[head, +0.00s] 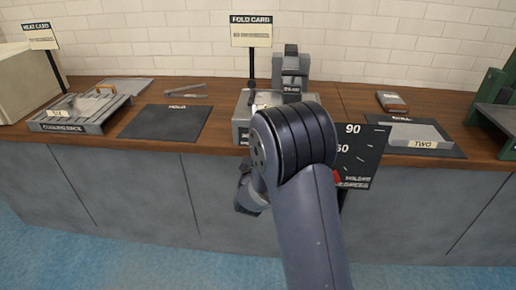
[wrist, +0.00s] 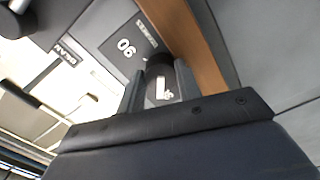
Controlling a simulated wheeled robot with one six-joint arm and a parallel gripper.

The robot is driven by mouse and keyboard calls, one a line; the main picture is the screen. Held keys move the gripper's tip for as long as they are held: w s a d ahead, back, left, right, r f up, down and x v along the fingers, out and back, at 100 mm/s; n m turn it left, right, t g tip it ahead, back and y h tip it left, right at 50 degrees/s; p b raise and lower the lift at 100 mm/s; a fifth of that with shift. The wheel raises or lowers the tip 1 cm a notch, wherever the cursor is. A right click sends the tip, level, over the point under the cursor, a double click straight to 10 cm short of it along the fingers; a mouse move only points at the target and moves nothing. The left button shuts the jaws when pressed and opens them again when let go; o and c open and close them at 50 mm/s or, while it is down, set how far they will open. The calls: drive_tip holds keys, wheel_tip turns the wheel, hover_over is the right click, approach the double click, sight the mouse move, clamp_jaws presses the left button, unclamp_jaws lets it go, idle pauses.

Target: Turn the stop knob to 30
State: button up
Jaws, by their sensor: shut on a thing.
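The stop knob (wrist: 158,70) is a dark round knob with a small white mark, seen in the wrist view. My gripper (wrist: 160,88) is shut on it, with one finger on each side. In the head view my arm covers the gripper and the knob. A black degree panel (head: 366,150) shows 90 and 60 beside my arm, with a small red piece (head: 337,178) at its lower left. The lower numbers are hidden, so I cannot tell the knob's setting. A panel with 90 (wrist: 125,47) also shows in the wrist view.
The grey folding machine (head: 291,75) stands behind my arm, with a fold card (head: 251,31) on a post. A cooling rack (head: 80,113) and dark mat (head: 163,122) lie left. A grey plate marked TWO (head: 415,134) and a green machine (head: 497,95) are right.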

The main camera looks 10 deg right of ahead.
drive_tip(key=shift+n, duration=0.6)
drive_tip(key=o, duration=1)
drive_tip(key=v, duration=1)
drive_tip(key=shift+s+a, duration=0.1)
drive_tip(key=shift+s, duration=0.3)
